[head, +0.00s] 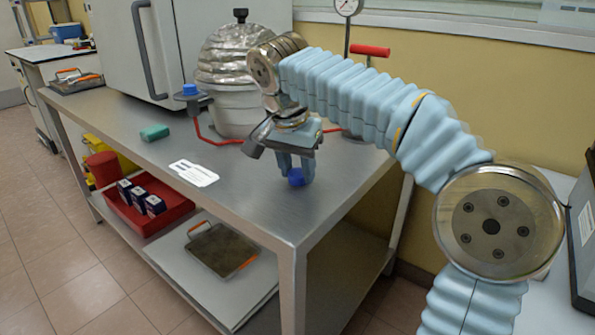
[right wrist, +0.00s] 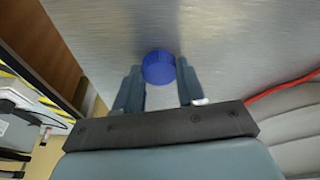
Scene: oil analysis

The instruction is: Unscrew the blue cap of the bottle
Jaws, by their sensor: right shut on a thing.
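My right gripper (head: 295,172) points down low over the near right part of the steel table and is shut on a blue cap (head: 296,177). In the right wrist view the round ribbed cap (right wrist: 158,67) sits between the fingertips of the gripper (right wrist: 158,85). No bottle body shows under this cap in either view. Another blue-topped piece (head: 190,90) stands in a grey holder further left, beside the foil-wrapped vessel. My left gripper is out of view.
The steel table (head: 255,205) carries a foil-covered white vessel (head: 235,110) with red-handled rods, a green block (head: 154,132) and a white label sheet (head: 194,173). A red tray (head: 150,217) with small boxes is on the lower shelf. The table's front is clear.

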